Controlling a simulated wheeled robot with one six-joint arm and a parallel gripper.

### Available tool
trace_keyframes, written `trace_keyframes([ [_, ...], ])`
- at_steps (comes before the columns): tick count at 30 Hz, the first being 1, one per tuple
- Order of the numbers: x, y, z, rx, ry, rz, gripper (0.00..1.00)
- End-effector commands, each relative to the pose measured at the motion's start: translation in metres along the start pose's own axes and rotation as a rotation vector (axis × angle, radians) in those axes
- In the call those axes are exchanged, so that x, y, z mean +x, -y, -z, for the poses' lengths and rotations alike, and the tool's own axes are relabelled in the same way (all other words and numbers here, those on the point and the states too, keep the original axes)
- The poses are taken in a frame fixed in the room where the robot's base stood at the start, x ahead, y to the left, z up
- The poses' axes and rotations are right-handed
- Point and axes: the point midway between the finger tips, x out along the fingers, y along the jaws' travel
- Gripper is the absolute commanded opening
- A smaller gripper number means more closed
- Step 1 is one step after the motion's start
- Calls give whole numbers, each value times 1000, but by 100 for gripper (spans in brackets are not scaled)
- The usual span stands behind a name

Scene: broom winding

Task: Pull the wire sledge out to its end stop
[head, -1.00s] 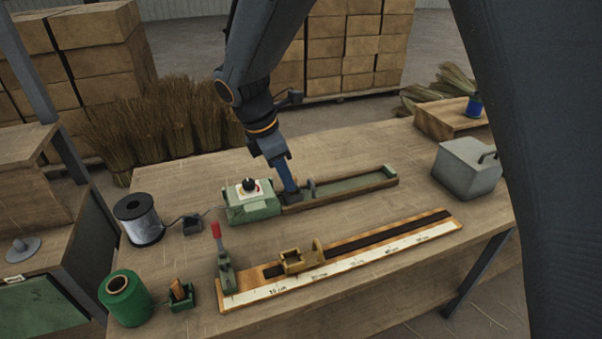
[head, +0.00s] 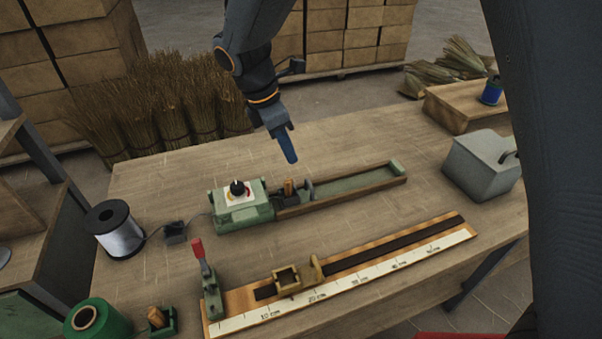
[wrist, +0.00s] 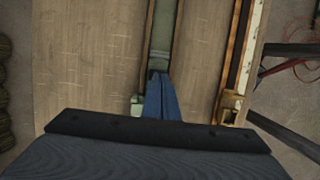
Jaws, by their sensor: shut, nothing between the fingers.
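The wire sledge (head: 289,188), a small block with an upright wooden grip and a dark round disc beside it, sits at the left end of a long wood-edged track (head: 350,188). It is close beside the green box with a dial (head: 241,205). A green block (head: 397,167) closes the right end of the track and looks like the end stop. My gripper (head: 291,158), with blue fingers, is shut and empty above the sledge, apart from it. In the wrist view the fingers (wrist: 158,80) point along the track and hide part of it.
A wooden ruler board (head: 350,272) with a brass holder and a red-handled clamp (head: 203,265) lies in front. A wire spool (head: 117,233) stands left, a green spool (head: 95,322) front left. A grey box (head: 482,165) stands right. The table behind the track is clear.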

Motion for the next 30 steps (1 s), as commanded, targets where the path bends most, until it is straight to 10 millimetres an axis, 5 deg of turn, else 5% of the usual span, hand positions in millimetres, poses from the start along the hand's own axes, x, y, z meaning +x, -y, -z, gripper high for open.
trace_keyframes([
  [14, 3, 0, 1, -1, 0, 1, 0],
  [30, 83, 1, -1, 2, 0, 3, 0],
])
